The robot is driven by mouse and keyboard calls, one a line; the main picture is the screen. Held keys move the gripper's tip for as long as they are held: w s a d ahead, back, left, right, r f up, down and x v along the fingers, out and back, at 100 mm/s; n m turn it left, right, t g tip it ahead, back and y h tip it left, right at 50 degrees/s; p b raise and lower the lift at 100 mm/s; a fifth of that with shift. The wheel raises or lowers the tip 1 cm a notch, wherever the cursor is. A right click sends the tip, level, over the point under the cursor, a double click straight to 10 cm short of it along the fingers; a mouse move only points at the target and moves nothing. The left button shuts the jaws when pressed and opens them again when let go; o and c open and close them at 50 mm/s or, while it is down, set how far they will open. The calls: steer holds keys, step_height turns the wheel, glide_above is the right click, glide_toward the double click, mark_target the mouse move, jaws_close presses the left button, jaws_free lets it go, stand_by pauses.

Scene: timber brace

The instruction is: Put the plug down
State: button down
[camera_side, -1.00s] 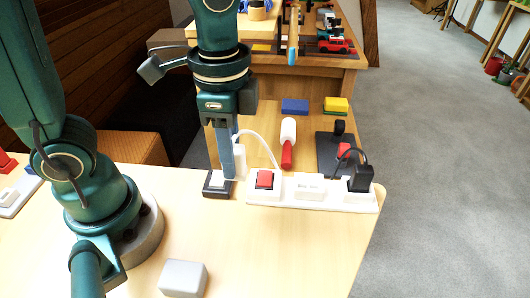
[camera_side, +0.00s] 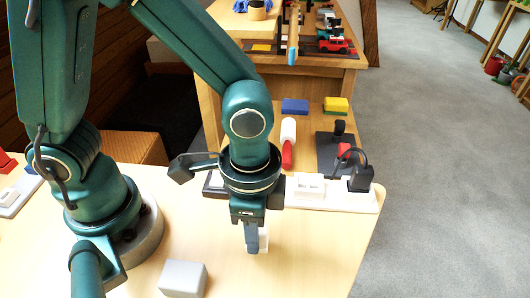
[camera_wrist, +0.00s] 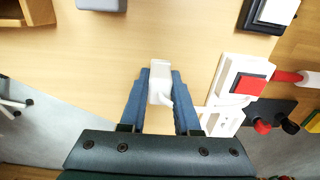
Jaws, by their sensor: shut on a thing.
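My gripper (camera_side: 251,238) is shut on the white plug (camera_wrist: 160,82), seen between the two blue fingers in the wrist view. In the side view the plug (camera_side: 263,239) shows as a small white piece beside the fingers, low over the bare table; I cannot tell if it touches the wood. Its white cord (camera_wrist: 190,107) leads right in the wrist view. The white power strip (camera_side: 333,194) lies behind and to the right of my gripper, apart from the plug.
A black plug (camera_side: 360,178) sits in the strip's right end. A light grey block (camera_side: 183,278) lies front left. A black-based white piece (camera_side: 214,183) is behind my wrist. A red-and-white tool (camera_side: 287,145) lies beyond the strip. The table's front middle is clear.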

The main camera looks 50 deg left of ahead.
steer(key=shift+f, duration=0.15)
steer(key=shift+f, duration=0.2)
steer(key=c, duration=0.6)
jaws_free()
steer(key=shift+c, duration=0.2)
steer(key=shift+r, duration=0.1)
step_height(320, 180, up, 12)
steer(key=shift+f, duration=0.25)
steer(key=s+a+r+n+t, duration=0.1)
steer(key=a+n+t, duration=0.4)
steer(key=a+n, duration=0.4)
steer(key=shift+a+r+t, duration=0.25)
steer(key=shift+a+t, duration=0.05)
steer(key=shift+a, duration=1.6)
